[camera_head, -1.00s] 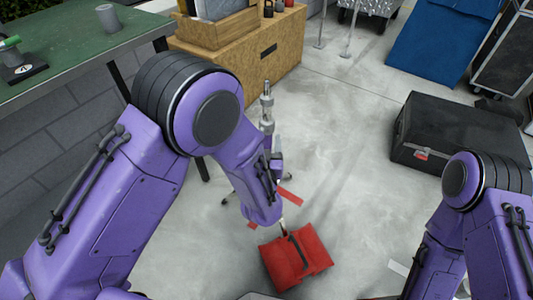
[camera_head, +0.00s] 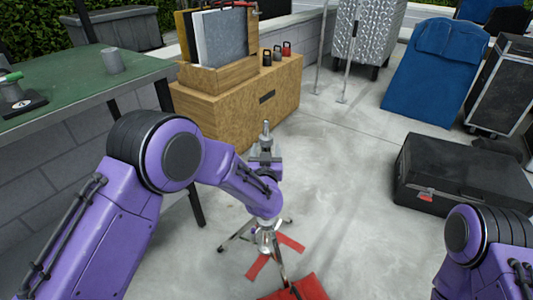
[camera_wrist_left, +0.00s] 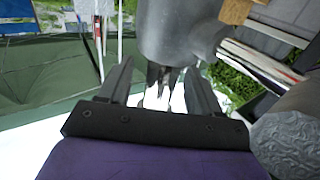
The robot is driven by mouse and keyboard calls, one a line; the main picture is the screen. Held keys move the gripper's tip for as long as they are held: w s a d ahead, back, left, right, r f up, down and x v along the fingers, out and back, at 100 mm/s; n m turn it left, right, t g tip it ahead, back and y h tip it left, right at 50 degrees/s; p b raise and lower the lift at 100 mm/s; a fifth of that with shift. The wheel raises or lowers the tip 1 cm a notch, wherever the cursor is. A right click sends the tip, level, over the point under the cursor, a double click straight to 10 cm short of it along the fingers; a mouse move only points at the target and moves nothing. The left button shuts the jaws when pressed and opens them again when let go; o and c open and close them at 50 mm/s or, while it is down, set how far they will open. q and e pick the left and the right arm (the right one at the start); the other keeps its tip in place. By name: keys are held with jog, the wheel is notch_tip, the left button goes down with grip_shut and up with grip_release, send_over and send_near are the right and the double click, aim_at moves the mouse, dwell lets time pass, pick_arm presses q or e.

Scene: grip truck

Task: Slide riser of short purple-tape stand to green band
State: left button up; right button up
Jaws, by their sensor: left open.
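The stand (camera_head: 266,238) is a slim metal tripod standing upright on the floor, with its legs spread over red floor tape. Its grey riser top (camera_head: 266,131) rises behind my left wrist. A little purple shows low on the stand, but I cannot make out a green band. My left gripper (camera_head: 265,160) is at the upper part of the stand, partly hidden by my purple wrist. In the left wrist view its fingers (camera_wrist_left: 160,88) are apart, with a grey metal cylinder (camera_wrist_left: 178,28) close beyond them. I cannot tell whether they touch it. My right gripper is out of view.
A green-topped table (camera_head: 130,82) is at left and a wooden cabinet (camera_head: 245,105) behind. A red bag (camera_head: 308,289) lies at the stand's front. A black case (camera_head: 460,172) is at right. Open floor (camera_head: 345,190) lies between stand and case.

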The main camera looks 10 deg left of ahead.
aim_at(266, 137)
pick_arm(q)
jog(key=shift+c, duration=0.3)
grip_shut()
notch_tip(266, 137, up, 6)
jog(key=p, duration=0.5)
jog(key=shift+w+r+p, duration=0.1)
jog(key=shift+r+p, duration=0.1)
jog(key=shift+p, duration=0.2)
jog(key=shift+f, duration=0.1)
jog(key=shift+o, duration=0.7)
grip_release()
jog(key=shift+f, duration=0.1)
